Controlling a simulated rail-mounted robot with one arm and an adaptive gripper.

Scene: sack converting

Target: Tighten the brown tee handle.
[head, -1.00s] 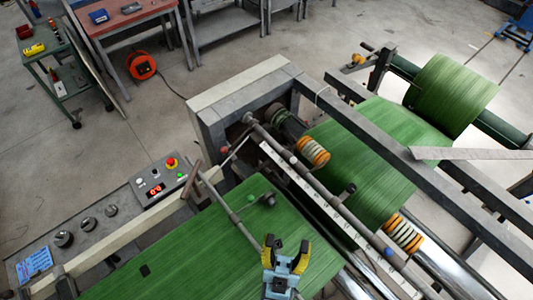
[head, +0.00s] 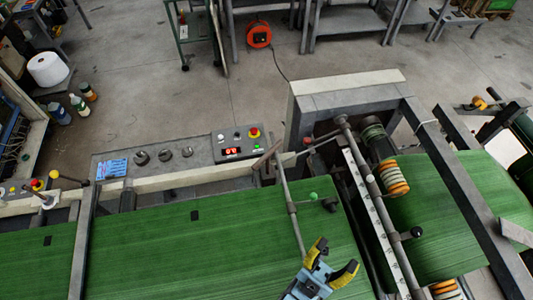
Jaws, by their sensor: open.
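The brown tee handle (head: 267,155) is a short brown crossbar beside the right end of the control panel, near the corner of the machine frame. A grey rod (head: 291,205) runs from near it across the green woven web (head: 230,245). My gripper (head: 331,262) is at the bottom centre, over the web and near the lower end of this rod. Its yellow-and-black fingers are spread, with nothing visible between them. It is well apart from the brown handle. How the handle joins its shaft is too small to tell.
The control panel (head: 180,150) has a red button and black knobs. A green ball knob (head: 313,196) and a black knob (head: 330,204) stand by the rod. A red knob (head: 306,141) is close to the brown handle. Orange-and-white rollers (head: 391,177) and frame beams lie right.

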